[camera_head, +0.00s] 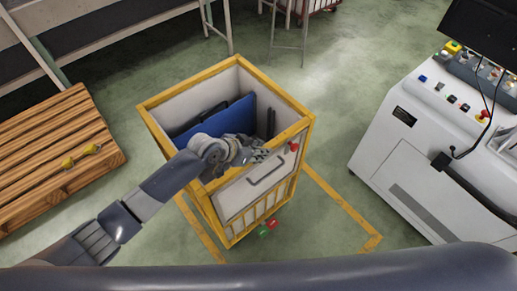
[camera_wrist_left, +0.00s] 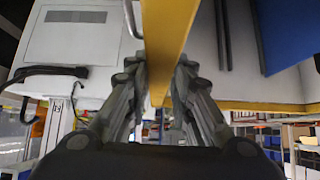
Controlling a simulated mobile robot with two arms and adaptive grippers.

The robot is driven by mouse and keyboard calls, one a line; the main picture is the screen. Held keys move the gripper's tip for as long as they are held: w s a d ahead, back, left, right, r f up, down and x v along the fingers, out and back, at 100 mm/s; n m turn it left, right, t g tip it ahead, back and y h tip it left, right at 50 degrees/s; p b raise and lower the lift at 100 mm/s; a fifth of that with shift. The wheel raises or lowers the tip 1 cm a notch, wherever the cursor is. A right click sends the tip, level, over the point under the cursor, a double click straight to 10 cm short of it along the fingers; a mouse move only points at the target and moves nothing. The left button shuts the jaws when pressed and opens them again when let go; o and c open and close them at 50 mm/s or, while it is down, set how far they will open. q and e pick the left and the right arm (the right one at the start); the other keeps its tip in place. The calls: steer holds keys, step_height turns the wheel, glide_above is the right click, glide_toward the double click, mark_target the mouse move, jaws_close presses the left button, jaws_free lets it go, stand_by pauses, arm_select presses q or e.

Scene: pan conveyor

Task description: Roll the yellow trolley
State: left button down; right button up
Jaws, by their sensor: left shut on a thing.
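The yellow trolley (camera_head: 309,117) stands upright on the green floor in the middle of the head view. It has a yellow frame, pale side panels and an open top. My left gripper (camera_head: 262,155) is at its near top rim. In the left wrist view, the fingers of the left gripper (camera_wrist_left: 160,80) are shut on the trolley's yellow rim bar (camera_wrist_left: 168,28), one on each side. A blue panel (camera_head: 232,117) and dark pieces lie inside the trolley. My right gripper is not in view.
A wooden slatted platform (camera_head: 45,150) lies at the left. A white control cabinet (camera_head: 400,160) with buttons stands at the right. Yellow floor lines (camera_head: 345,208) run beside the trolley. Green floor is open behind and to the right of it, up to metal legs (camera_head: 290,45) at the back.

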arm_select(q)
steer(key=shift+w+a+r, duration=0.1)
steer(key=shift+w+a, duration=0.15)
steer(key=shift+w, duration=0.1)
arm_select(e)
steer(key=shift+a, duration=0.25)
arm_select(q)
steer(key=c, duration=1.4)
jaws_free()
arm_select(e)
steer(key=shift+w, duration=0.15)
arm_select(q)
steer(key=v, duration=1.2)
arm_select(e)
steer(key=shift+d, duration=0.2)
